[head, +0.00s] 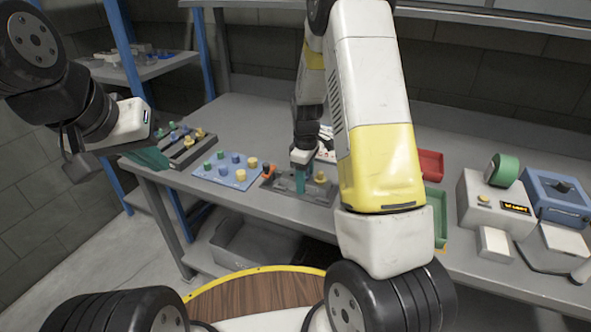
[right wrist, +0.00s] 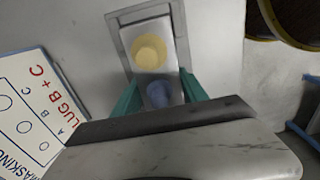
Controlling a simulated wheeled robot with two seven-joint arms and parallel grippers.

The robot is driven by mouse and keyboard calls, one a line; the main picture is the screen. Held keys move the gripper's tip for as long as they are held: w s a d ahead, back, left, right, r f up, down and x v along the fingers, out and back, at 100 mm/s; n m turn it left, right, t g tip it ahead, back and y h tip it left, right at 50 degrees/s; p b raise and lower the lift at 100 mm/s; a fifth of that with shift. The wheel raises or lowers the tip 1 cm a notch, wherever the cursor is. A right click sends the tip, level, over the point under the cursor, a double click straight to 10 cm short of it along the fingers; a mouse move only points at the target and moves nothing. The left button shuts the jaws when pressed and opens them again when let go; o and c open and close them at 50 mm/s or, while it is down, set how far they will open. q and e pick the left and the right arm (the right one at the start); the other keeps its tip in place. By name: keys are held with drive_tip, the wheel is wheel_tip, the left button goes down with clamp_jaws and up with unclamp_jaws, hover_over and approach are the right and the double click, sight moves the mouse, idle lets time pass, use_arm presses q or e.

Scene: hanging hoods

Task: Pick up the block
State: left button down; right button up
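The block (right wrist: 150,28) is a pale metal piece in a grey recessed holder, with a yellow round plug (right wrist: 150,52) and a blue round plug (right wrist: 158,94) on it. My right gripper (right wrist: 160,92) has its teal fingers on both sides of the block's near end. Whether they touch it is unclear. In the head view my right gripper (head: 300,181) points down at the grey fixture (head: 322,193) on the bench, and its fingers hide part of it. My left gripper (head: 147,158) is off by the bench's left end, seen side-on, with no object visible in it.
A blue board (head: 228,180) with coloured pegs and a dark peg tray (head: 183,150) lie to the left. Red (head: 431,164) and green (head: 440,215) bins stand right of my forearm. A labelled white sheet (right wrist: 28,112) lies beside the holder.

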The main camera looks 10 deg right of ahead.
clamp_jaws()
drive_tip(key=shift+r, duration=0.15)
